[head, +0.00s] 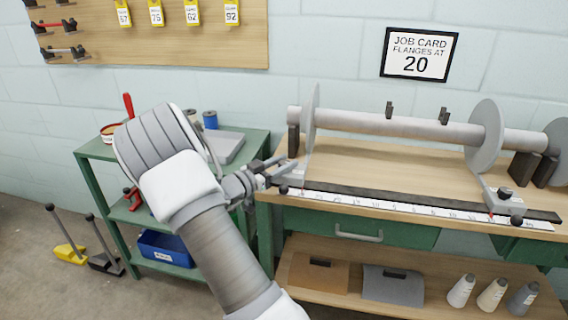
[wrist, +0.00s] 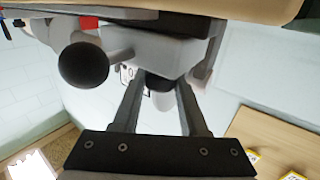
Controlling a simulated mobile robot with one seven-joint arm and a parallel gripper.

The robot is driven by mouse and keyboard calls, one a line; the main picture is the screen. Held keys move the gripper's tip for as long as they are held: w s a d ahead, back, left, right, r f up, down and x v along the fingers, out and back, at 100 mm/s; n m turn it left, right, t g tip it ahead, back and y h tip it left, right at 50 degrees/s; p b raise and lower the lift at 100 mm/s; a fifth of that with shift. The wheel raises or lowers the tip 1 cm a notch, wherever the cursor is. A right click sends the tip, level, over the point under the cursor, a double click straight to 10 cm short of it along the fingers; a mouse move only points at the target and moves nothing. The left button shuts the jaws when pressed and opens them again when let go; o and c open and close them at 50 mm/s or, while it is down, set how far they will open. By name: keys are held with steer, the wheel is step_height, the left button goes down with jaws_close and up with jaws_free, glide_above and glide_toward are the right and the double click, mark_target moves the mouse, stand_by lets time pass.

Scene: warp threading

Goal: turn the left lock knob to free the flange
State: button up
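The left flange (head: 311,130) is a grey disc standing at the left end of the horizontal beam. Its light grey bracket shows in the wrist view (wrist: 160,48). A dark lock knob (wrist: 160,83) is on that bracket. A black ball handle (head: 284,189) sticks out from the bracket and looms large in the wrist view (wrist: 83,64). My gripper (head: 279,171) is at the bracket. Its fingers (wrist: 159,92) are apart, with the lock knob between or just beyond their tips. Whether they press on it I cannot tell. In the head view my gripper hides the knob.
The right flange (head: 485,135) has a similar bracket with a black knob (head: 505,193). A white ruler scale (head: 400,207) runs along the bench front. A job card (head: 418,54) reads 20. A green cart (head: 97,152) stands left of the bench.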

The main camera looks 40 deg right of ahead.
jaws_close()
steer(key=shift+n+t, duration=0.3)
steer(key=shift+t, duration=0.2)
steer(key=n+t, duration=0.1)
steer(key=t, duration=0.1)
steer(key=n+t+y+b, duration=0.1)
steer(key=shift+s+f+n+t, duration=0.15)
steer(key=shift+n+t, duration=0.15)
steer(key=shift+t, duration=0.1)
steer(key=n+t+y+b, duration=0.1)
steer(key=t+b, duration=0.1)
steer(key=n+t+y+b, duration=0.1)
steer(key=n+t+y, duration=0.1)
steer(key=shift+d+f+n+t+b, duration=0.1)
steer(key=shift+f+n+t+b, duration=0.05)
steer(key=shift+n+t+b, duration=0.2)
steer(key=n+t+y+b, duration=0.1)
steer(key=n+t+y, duration=0.1)
steer(key=n+t+y+b, duration=0.1)
steer(key=n+t+y, duration=0.1)
steer(key=y, duration=0.1)
steer(key=shift+d+r+y, duration=0.1)
steer(key=shift+r+y, duration=0.1)
steer(key=shift+y, duration=0.1)
steer(key=shift+n+t+y, duration=1.05)
steer(key=shift+n+y, duration=0.8)
steer(key=shift+y, duration=0.65)
steer(key=shift+n+y, duration=0.3)
steer(key=shift+y, duration=0.2)
steer(key=shift+r, duration=0.1)
